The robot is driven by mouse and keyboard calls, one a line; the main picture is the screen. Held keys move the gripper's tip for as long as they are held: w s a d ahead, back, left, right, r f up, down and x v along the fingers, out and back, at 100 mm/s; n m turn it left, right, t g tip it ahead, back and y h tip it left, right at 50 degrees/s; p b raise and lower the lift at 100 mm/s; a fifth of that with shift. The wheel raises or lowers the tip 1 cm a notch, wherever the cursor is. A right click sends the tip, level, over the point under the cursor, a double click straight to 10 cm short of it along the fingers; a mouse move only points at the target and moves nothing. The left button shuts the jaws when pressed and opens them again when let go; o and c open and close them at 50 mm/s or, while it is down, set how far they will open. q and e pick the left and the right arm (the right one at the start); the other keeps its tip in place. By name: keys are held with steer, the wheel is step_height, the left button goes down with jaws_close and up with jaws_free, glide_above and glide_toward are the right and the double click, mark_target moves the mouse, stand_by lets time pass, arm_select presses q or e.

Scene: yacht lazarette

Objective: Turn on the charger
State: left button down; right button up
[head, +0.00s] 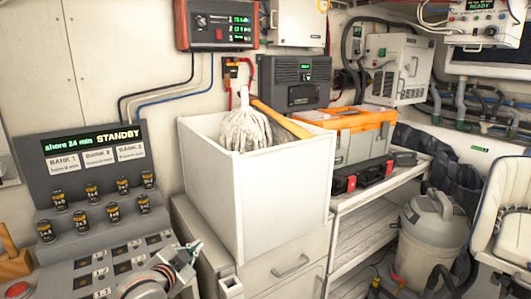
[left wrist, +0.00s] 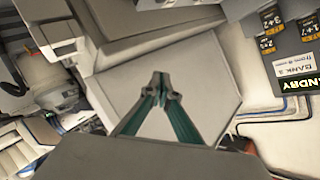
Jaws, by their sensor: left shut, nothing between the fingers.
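A box with a red-orange frame, several green readouts and a red switch (head: 215,24) hangs on the wall at the top. It may be the charger; I cannot read a name on it. A dark grey console (head: 90,165) at the left shows "STANDBY" and "shore 24 min" above three bank labels and several plugs or knobs with orange labels. Part of it shows upside down in the left wrist view (left wrist: 290,45). My left gripper (head: 192,250) is low, at the console's right side. Its teal fingers (left wrist: 160,85) are shut and empty, in front of the white bin. My right gripper is not seen.
The white bin (head: 270,200) with a mop head (head: 245,128) stands right of the console on a drawer cabinet. An orange-topped toolbox (head: 350,120) and a dark grey unit (head: 290,80) are behind it. A shop vacuum (head: 430,235) and a seat (head: 500,220) stand at the right.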

arm_select(q)
steer(key=s+f+n+g, duration=0.2)
steer(key=s+f+n, duration=0.1)
steer(key=s+f, duration=1.4)
steer(key=s+f+n, duration=0.1)
steer(key=s+f, duration=0.4)
steer(key=s, duration=0.3)
steer(key=s+f+n+g, duration=0.1)
steer(key=s+f, duration=0.4)
steer(key=s, duration=0.3)
steer(key=shift+f+n+h, duration=0.2)
steer(key=shift+n+h, duration=0.1)
steer(key=shift+n, duration=0.1)
steer(key=shift+s, duration=0.1)
